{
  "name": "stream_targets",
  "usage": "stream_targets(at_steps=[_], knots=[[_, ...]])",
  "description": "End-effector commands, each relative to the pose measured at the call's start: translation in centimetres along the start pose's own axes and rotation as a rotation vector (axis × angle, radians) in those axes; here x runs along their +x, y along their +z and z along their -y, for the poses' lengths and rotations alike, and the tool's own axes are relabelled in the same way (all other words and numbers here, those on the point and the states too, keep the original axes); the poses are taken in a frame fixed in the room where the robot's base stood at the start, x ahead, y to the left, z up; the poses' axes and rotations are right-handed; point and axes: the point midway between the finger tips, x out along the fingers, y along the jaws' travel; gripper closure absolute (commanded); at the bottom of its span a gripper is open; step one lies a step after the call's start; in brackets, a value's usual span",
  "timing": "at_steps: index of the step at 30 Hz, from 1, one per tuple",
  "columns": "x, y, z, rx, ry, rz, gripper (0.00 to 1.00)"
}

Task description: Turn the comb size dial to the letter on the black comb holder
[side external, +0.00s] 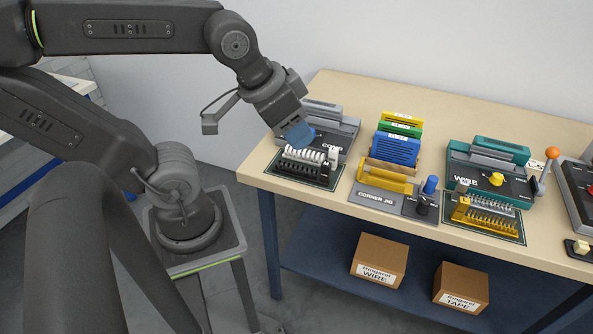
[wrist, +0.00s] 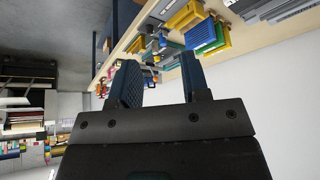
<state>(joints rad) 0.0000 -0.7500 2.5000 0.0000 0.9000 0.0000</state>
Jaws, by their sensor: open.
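The grey comb machine (side external: 345,133) stands at the left end of the table in the side external view. The black comb holder (side external: 326,170) is in front of it, with white combs (side external: 300,154) along it. A small white mark near its right end looks like an M, but is too small to read surely. My gripper (side external: 298,136) hangs at the comb machine's left front, with its blue fingers covering part of the machine. I cannot make out the comb size dial; it may be behind the fingers. In the wrist view my gripper (wrist: 160,78) is open, with nothing between its fingers.
Right of the comb machine are the corner jig (side external: 376,196), a rack of coloured holders (side external: 396,148) and a teal wire machine (side external: 488,165) with a yellow dial (side external: 496,180). An orange-knobbed lever (side external: 552,153) stands farther right. Two cardboard boxes (side external: 379,262) sit on the lower shelf.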

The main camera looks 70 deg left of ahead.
Motion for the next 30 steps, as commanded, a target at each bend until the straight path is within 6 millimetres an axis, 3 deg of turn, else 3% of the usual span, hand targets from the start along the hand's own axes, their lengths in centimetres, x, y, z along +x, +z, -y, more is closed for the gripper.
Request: stream_targets(at_steps=[13,20,26,30], knots=[[0.0,0.0,0.0,0.0,0.0,0.0,0.57],[0.4,-1.5,1.0,-0.113,-0.021,0.031,0.41],[2.6,-6.6,5.5,-0.55,-0.109,0.133,0.41],[5.2,-9.8,10.5,-0.91,-0.191,0.198,0.41]])
